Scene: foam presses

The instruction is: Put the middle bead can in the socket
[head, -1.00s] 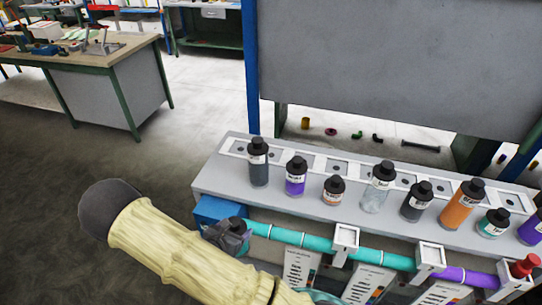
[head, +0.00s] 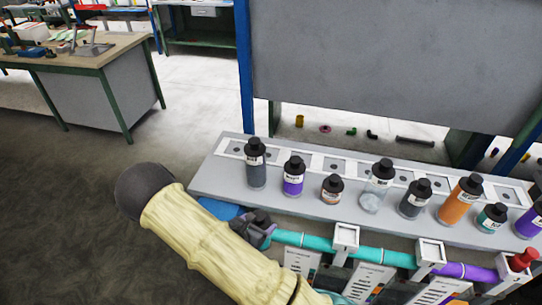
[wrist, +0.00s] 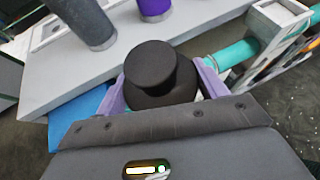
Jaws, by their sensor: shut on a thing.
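My gripper (head: 256,231) is low at the front left of the grey shelf. In the wrist view its lilac fingers (wrist: 160,92) are shut around a can with a black stepped cap (wrist: 150,66); the can's body is mostly hidden below the cap. Several black-capped cans stand upright in a row on the shelf, among them a dark grey one (head: 256,170), a purple one (head: 293,184), a small pale-brown one (head: 332,191), a clear one (head: 372,195) and an orange one (head: 456,206). White square plates with dark holes (head: 297,158) run along the shelf behind them. I cannot tell which is the socket.
A teal and purple pipe (head: 385,256) with white square brackets (head: 345,237) runs along the shelf front. A blue block (head: 218,208) is partly behind my arm. A grey panel (head: 390,65) rises behind the shelf. Open floor lies left.

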